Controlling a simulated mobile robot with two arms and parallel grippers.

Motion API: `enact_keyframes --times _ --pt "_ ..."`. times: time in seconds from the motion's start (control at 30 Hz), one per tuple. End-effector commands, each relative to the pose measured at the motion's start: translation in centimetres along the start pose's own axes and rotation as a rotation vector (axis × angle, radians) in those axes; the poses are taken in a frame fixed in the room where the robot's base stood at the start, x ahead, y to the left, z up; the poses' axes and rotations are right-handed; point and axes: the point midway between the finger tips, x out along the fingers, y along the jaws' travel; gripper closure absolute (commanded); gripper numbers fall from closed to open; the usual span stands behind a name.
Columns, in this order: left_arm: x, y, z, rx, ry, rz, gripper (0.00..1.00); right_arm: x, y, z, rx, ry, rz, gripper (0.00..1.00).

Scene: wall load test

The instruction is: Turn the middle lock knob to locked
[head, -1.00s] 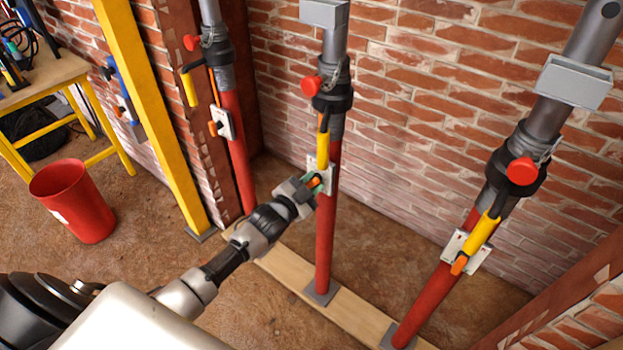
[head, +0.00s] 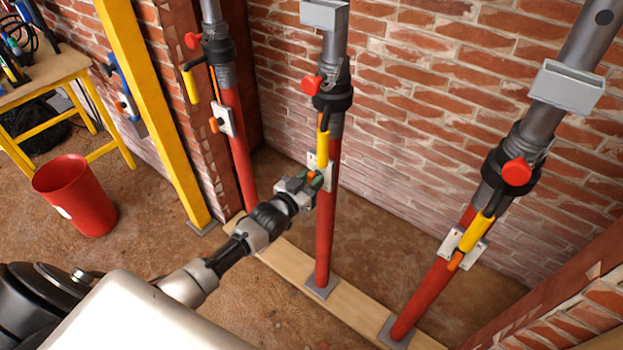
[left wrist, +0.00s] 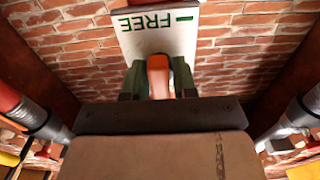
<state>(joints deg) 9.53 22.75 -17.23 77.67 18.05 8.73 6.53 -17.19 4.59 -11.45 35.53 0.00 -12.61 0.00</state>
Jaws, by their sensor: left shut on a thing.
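The middle prop (head: 326,215) is a red tube with a grey upper tube and a black collar. A white lock plate (head: 326,178) is fixed on it below the yellow handle (head: 323,149). In the left wrist view the plate (left wrist: 155,32) reads "FREE" beside a green mark. My left gripper (head: 314,180) is at this plate, its fingers on both sides of the orange knob (left wrist: 158,75), shut on it. The fingers hide much of the knob in the head view. My right gripper is not in view.
Similar props with plates and orange knobs stand at left (head: 223,120) and right (head: 463,247). A yellow post (head: 150,110), a red bucket (head: 75,196) and a yellow-legged table (head: 60,75) are at the left. A wooden board (head: 350,312) lies under the props.

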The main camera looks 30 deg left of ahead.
Motion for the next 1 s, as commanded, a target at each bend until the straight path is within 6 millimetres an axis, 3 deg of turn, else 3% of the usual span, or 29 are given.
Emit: enact_keyframes --times 0.5,0.53,0.6,1.0 --pt "-0.09 0.05 0.24 -0.018 -0.006 0.000 0.96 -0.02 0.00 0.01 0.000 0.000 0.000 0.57" --pt "-0.09 0.05 0.24 -0.018 -0.005 0.000 0.68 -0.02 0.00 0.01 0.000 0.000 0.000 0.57" --pt "-0.08 0.05 0.21 -0.018 -0.005 0.000 0.57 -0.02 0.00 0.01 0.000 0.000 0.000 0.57" --pt "-0.79 0.02 0.16 -0.017 -0.003 0.000 0.55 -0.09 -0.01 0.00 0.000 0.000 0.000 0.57"
